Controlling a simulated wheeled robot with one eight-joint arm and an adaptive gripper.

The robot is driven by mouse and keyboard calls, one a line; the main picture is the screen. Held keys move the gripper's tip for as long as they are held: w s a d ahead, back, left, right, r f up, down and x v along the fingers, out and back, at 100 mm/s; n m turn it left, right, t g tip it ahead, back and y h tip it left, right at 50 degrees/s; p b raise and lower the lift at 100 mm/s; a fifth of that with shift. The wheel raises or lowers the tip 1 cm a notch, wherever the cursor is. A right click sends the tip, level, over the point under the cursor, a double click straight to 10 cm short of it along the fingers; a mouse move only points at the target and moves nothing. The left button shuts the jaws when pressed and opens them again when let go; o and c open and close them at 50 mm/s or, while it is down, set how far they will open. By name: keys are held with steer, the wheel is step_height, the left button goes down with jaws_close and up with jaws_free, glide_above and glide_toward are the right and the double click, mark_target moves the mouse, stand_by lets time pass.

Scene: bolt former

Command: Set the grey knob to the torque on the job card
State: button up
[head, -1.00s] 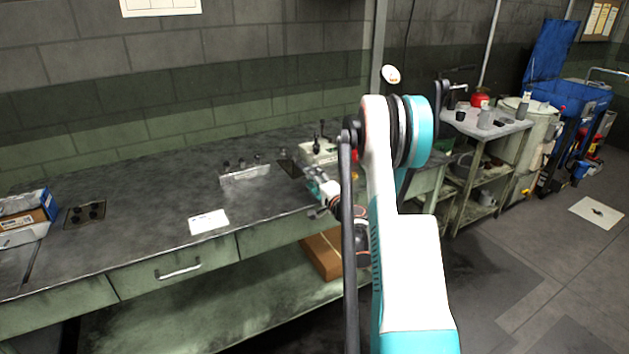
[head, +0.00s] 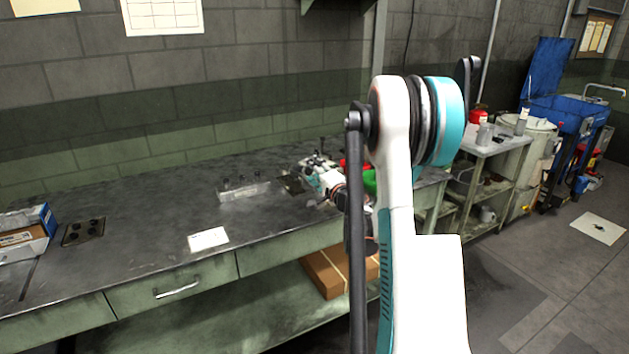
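My gripper (head: 308,172), at the end of my white and teal arm, is over the back right of the bench. It is small and partly hidden by my arm, so I cannot tell whether it is open or touching anything. It overlaps a pale device with dark upright parts (head: 318,158). I cannot make out a grey knob for certain. A low pale block with several dark knob-like pegs (head: 244,190) stands left of my gripper. A white card (head: 208,239) lies near the bench's front edge; its writing is unreadable.
The dark bench top (head: 140,218) is mostly clear in the middle. A dark plate with several black round parts (head: 83,231) and a blue and white box (head: 28,234) are at the left. Red (head: 352,166) and green (head: 370,182) items show beside my arm. A cardboard box (head: 325,272) is below.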

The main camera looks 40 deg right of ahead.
steer(key=shift+r, duration=0.15)
steer(key=v, duration=1.6)
stand_by(1.3)
stand_by(0.6)
